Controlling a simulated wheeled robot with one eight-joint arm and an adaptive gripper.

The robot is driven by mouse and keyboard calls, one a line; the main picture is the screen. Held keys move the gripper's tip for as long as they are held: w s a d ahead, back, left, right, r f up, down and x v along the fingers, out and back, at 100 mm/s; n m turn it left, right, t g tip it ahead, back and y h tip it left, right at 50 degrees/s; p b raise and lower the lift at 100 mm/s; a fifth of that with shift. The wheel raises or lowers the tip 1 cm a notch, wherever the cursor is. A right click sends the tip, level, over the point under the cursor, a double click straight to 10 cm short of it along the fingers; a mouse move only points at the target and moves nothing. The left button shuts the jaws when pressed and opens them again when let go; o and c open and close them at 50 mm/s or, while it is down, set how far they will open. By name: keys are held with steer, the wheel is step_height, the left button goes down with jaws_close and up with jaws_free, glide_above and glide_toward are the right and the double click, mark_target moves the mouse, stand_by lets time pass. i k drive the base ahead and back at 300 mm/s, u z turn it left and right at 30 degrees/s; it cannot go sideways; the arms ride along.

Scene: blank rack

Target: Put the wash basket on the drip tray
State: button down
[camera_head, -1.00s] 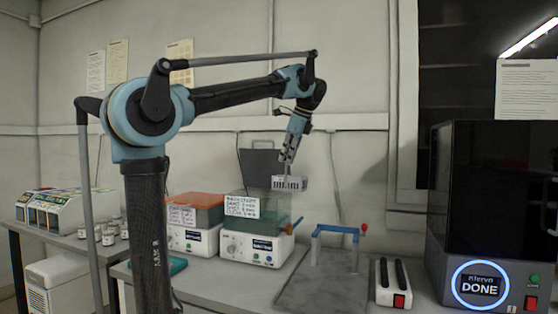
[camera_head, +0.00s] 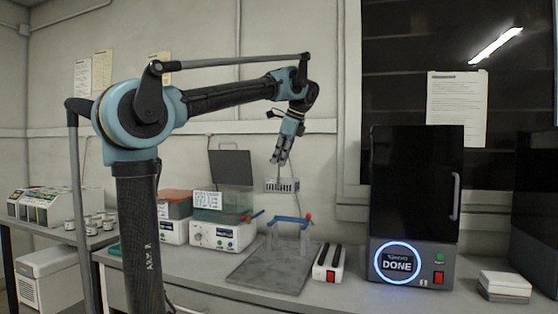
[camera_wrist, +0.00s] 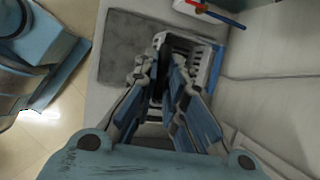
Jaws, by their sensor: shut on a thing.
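The wash basket (camera_head: 282,185) is a small pale grey slotted box. It hangs level in the air from my gripper (camera_head: 279,162), which is shut on it. The drip tray (camera_head: 262,272) is a flat dark grey slab on the bench. In the head view the basket appears above the back of the tray, with a clear height between them. In the wrist view, the basket (camera_wrist: 208,60) shows beyond my gripper's fingers (camera_wrist: 168,65), which partly hide it. The tray (camera_wrist: 125,50) lies lower, left of and behind the basket.
A blue-barred stand (camera_head: 291,219) with red ends is at the tray's back. The wash bath (camera_head: 223,203), with its lid raised, stands to the left. A switch box (camera_head: 328,262) and a black machine reading DONE (camera_head: 415,215) are to the right. The tray top looks clear.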

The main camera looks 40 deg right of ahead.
mark_target(270, 274)
steer(key=u, duration=0.05)
steer(key=k, duration=1.25)
steer(key=z, duration=0.05)
